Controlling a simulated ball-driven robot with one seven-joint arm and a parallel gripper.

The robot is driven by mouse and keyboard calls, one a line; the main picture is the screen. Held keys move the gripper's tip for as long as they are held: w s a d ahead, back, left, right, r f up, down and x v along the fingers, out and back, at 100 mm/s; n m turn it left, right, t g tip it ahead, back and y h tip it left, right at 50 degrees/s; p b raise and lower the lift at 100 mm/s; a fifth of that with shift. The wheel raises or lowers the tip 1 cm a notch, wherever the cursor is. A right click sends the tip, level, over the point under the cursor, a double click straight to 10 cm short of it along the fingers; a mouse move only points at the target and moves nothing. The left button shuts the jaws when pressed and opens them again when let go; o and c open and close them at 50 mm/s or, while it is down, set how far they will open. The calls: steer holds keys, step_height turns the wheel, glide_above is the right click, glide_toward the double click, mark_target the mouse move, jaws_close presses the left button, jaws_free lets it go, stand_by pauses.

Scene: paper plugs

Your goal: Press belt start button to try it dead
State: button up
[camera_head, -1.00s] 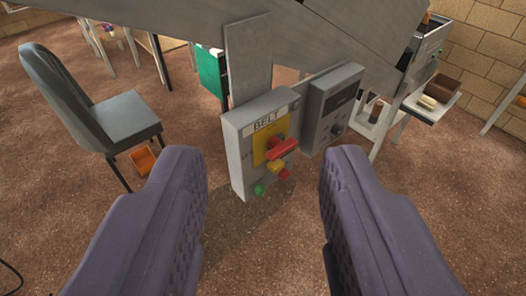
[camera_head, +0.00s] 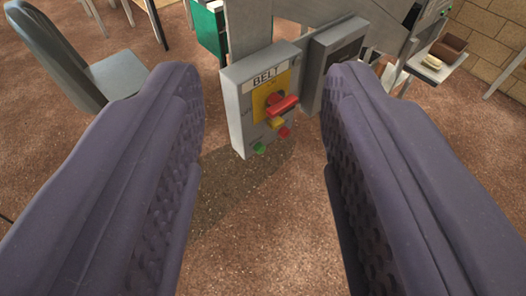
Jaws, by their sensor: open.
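A grey control box (camera_head: 238,113) labelled BELT hangs on the grey metal frame ahead of me. On its face sits a yellow plate with a red handle (camera_head: 283,105) and a smaller yellow piece (camera_head: 277,123) below it. A green button (camera_head: 259,148) is at the lower left of the face and a red button (camera_head: 284,132) at the lower right. My gripper (camera_head: 264,110) is open and empty. Its two purple fingers flank the box in the picture. The fingertips appear short of the box; the exact gap is hard to tell.
A second grey box (camera_head: 325,52) hangs right of the BELT box, partly hidden by my right finger. A grey chair (camera_head: 55,50) stands at left. A green cabinet (camera_head: 208,27) is behind. A white table (camera_head: 437,66) stands at right. The brown floor below is clear.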

jaws_close()
stand_by(1.7)
